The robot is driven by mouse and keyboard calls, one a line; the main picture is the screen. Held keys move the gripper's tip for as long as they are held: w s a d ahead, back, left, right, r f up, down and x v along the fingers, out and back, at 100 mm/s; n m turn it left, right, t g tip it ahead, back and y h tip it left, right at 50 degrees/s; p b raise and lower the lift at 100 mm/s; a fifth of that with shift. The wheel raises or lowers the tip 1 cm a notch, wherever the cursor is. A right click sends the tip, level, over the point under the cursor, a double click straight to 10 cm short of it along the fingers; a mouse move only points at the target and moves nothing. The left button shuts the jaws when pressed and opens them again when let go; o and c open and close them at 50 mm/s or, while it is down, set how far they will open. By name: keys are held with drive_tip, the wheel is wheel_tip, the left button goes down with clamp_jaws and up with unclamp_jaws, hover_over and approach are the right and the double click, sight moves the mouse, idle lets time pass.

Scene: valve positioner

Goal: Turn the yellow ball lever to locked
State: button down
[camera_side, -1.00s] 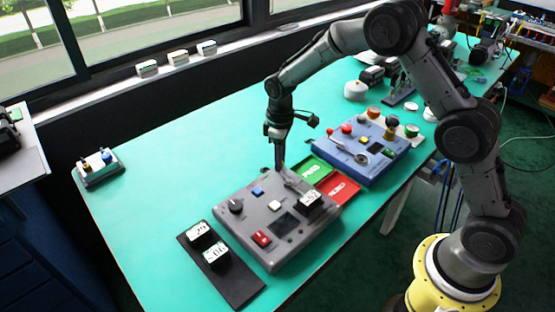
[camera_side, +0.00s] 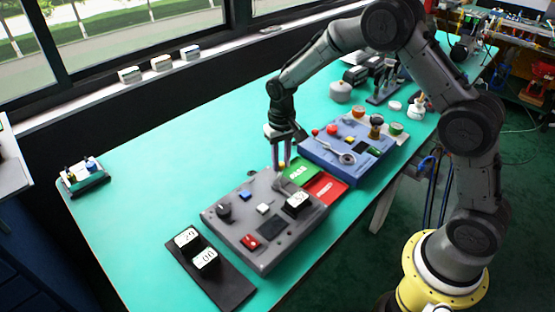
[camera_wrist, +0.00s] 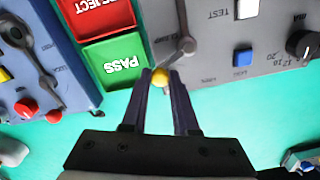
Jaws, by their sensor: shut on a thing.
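The grey valve box (camera_side: 262,245) stands on the table in the side view. It also fills the upper right of the wrist view (camera_wrist: 215,55). Its lever (camera_wrist: 181,53) is a short grey arm running from a round pivot to a yellow ball (camera_wrist: 160,77) at the box's edge. My gripper (camera_wrist: 160,80) has its two dark fingers on either side of the yellow ball and is shut on it. In the side view my gripper (camera_side: 281,163) points down at the far corner of the grey box. The lever's position marks are too blurred to read.
Green PASS (camera_side: 300,173) and red REJECT (camera_side: 326,188) trays lie beside the grey box. Beyond them is a blue box (camera_side: 347,150) with a lever and coloured knobs. A black strip (camera_side: 216,272) holds labelled blocks.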

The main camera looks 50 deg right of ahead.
sight(283, 164)
drive_tip(key=shift+s+d+r+m, duration=0.1)
drive_tip(key=shift+s+m, duration=0.05)
drive_tip(key=shift+m, duration=0.35)
drive_tip(key=c, duration=0.7)
unclamp_jaws()
drive_tip(key=shift+s, duration=0.1)
wheel_tip(283, 164, up, 14)
drive_tip(key=shift+f, duration=0.1)
